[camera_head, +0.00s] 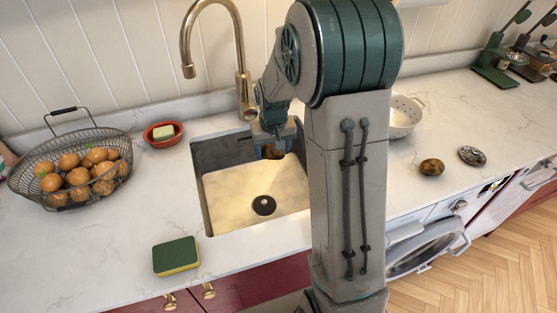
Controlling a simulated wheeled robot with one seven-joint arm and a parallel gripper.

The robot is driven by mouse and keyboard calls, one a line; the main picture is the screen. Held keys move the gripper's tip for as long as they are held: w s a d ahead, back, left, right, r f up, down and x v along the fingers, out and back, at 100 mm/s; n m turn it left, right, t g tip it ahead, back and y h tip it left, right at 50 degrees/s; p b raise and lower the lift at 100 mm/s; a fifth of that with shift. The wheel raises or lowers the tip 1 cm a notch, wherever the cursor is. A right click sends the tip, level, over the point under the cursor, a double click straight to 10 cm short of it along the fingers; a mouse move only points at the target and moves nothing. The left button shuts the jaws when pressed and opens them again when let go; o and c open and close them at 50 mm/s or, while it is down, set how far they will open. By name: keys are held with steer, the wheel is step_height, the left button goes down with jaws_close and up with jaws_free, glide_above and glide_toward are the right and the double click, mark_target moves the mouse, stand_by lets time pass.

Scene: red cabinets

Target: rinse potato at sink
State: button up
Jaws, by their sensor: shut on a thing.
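The sink (238,201) is a square basin set in the white counter, with a dark drain (263,206). A brass faucet (243,85) stands behind it, its spout turned to the left; I see no water running. My gripper (273,150) is over the back right part of the sink, low near rim height. It is shut on a small brown thing, mostly hidden by the fingers, that looks like a potato. A brown, potato-like lump (431,167) lies on the counter right of my arm.
A wire basket (40,180) of onion-like produce stands left. A red soap dish (158,140) is by the sink's back left corner; a green sponge (176,256) lies in front. A white colander (405,116) and a small round metal thing (472,155) are right.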

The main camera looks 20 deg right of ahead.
mark_target(279, 200)
steer(key=shift+s+d+r+b, duration=0.15)
steer(key=shift+d+b, duration=0.3)
steer(key=shift+b, duration=0.5)
steer(key=shift+w+d+r+b, duration=0.1)
steer(key=shift+d+r+b, duration=0.25)
steer(key=shift+b, duration=0.55)
step_height(279, 200, down, 22)
steer(key=b, duration=1.6)
steer(key=shift+f, duration=0.2)
steer(key=shift+r+p, duration=7.8)
steer(key=shift+r, duration=3)
